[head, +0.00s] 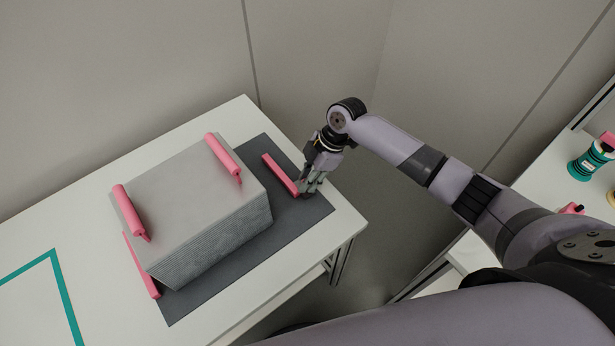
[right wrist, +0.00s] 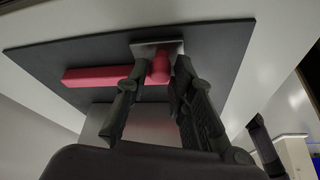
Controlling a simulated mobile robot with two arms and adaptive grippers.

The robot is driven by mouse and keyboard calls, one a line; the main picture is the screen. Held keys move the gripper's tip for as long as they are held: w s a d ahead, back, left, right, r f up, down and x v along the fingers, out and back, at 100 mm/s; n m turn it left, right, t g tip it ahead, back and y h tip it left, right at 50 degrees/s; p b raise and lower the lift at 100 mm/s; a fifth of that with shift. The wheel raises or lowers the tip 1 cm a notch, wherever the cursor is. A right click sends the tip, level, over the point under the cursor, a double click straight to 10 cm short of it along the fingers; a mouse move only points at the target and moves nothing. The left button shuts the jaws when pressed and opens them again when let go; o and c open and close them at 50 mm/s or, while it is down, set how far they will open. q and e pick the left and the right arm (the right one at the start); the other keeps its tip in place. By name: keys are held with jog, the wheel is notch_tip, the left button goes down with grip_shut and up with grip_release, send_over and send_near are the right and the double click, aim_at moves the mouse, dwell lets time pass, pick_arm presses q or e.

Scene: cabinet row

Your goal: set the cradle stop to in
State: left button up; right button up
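A block (head: 195,205) with layered sides stands on a dark grey mat (head: 300,212) on the white table, with two pink rollers on its top edges. A pink bar (head: 279,174) lies on the mat to the right of the block. My right gripper (head: 309,187) is low at the near end of this bar. In the right wrist view the bar (right wrist: 95,76) shows red, and a red knob (right wrist: 160,68) on a small grey plate (right wrist: 143,49) stands between my two fingers (right wrist: 158,80). I cannot tell whether they touch it. My left gripper is out of view.
A second pink bar (head: 141,265) lies along the block's left side. A teal outline (head: 62,285) marks the table at the lower left. Another table at the right holds a teal spool-like object (head: 588,163). Walls stand close behind.

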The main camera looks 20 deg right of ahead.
grip_shut()
dwell(0.3)
jog(key=shift+s+a+r, duration=0.1)
jog(key=shift+s+a, duration=0.05)
jog(key=shift+a, duration=0.2)
jog(key=a+p, duration=0.1)
jog(key=a, duration=0.1)
jog(key=s+a, duration=0.1)
jog(key=s+a+p, duration=0.1)
jog(key=a, duration=0.1)
jog(key=shift+a+p, duration=0.3)
jog(key=shift+o, duration=2.1)
grip_release()
jog(key=shift+d, duration=0.1)
